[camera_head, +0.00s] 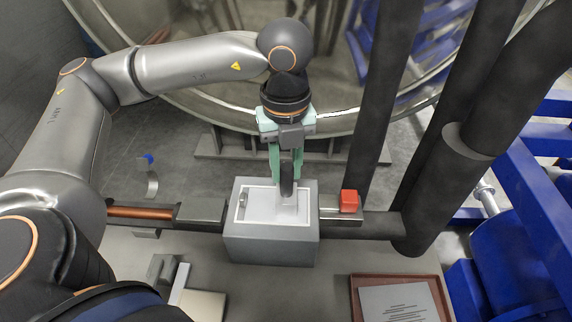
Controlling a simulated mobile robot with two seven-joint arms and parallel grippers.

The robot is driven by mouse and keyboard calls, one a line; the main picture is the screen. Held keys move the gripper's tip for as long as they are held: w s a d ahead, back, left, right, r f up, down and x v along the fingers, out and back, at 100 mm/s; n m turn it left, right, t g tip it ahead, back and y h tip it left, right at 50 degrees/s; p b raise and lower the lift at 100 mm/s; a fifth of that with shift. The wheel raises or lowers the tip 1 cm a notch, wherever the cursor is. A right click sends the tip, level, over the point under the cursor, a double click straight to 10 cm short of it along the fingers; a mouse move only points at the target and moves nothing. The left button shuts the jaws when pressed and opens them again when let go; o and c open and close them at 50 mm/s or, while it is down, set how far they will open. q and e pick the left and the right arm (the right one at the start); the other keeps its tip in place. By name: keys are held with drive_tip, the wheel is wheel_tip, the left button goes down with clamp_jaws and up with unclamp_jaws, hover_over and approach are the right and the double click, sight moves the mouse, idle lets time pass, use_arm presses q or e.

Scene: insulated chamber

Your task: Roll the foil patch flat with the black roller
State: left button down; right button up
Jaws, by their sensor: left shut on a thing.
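My left gripper (286,178) reaches in from the upper left with its teal fingers pointing down. It is shut on the black roller (287,188), which hangs between the fingers. The roller's lower end is over the pale foil patch (268,211) on top of a grey block (270,247). I cannot tell whether the roller touches the patch. A small grey piece (242,200) shows at the patch's left edge. My right gripper is not in view.
A pipe with a bare copper stretch (140,212) runs to the block's left. A red cube (349,201) sits right of the block. Thick dark pipes (378,95) rise at the right. A reddish tray (354,300) with a printed sheet (398,303) lies lower right.

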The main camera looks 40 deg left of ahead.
use_arm(q)
drive_tip(key=shift+r+p, duration=2.3)
drive_tip(key=shift+r, duration=1.2)
drive_tip(key=c, duration=1.2)
unclamp_jaws()
clamp_jaws()
